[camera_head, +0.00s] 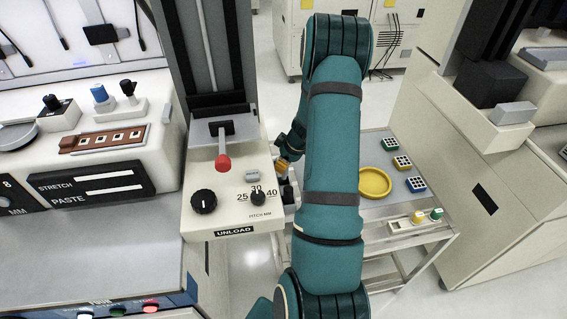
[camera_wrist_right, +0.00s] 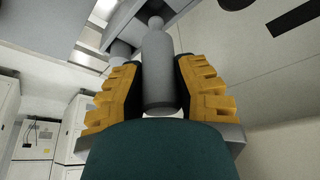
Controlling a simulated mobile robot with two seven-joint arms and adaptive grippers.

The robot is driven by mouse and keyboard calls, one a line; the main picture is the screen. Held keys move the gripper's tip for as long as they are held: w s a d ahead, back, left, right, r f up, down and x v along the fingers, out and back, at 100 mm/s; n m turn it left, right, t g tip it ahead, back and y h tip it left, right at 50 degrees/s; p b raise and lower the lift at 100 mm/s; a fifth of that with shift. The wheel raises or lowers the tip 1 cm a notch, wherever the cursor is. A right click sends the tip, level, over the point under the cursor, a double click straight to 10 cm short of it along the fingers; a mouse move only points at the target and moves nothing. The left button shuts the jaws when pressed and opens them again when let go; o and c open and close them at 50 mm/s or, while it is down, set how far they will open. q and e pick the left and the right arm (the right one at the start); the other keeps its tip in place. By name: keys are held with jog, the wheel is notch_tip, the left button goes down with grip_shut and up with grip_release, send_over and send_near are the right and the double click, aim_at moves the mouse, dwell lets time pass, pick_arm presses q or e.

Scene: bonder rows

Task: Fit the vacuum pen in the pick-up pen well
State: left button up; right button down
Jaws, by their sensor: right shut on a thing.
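My right arm crosses the middle of the head view, and its gripper (camera_head: 284,166) shows small behind the forearm, beside the UNLOAD station. In the right wrist view the gripper's yellow fingers (camera_wrist_right: 160,90) are shut on a grey cylinder, which looks like the vacuum pen (camera_wrist_right: 159,72). The cylinder has a narrower neck and a rounded end pointing up in the picture, close to a grey structure (camera_wrist_right: 195,12). I cannot tell whether they touch. In the head view the pen is not clear. I cannot make out the pick-up pen well for sure. My left gripper is not in view.
The UNLOAD station (camera_head: 232,218) has a red-knobbed lever (camera_head: 223,162) and dials. Right of my arm, a trolley (camera_head: 349,217) carries a yellow dish (camera_head: 375,182), several small gridded blocks and a white holder (camera_head: 407,225) with coloured knobs. Machines stand on both sides.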

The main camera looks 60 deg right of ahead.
aim_at(283, 178)
jog(key=shift+f, duration=0.1)
jog(key=shift+f+b, duration=0.7)
jog(key=shift+f, duration=0.85)
jog(key=shift+f, duration=0.15)
jog(key=shift+f, duration=0.25)
jog(key=shift+f, duration=0.45)
dwell(0.7)
jog(key=shift+f, duration=0.3)
jog(key=shift+f, duration=0.2)
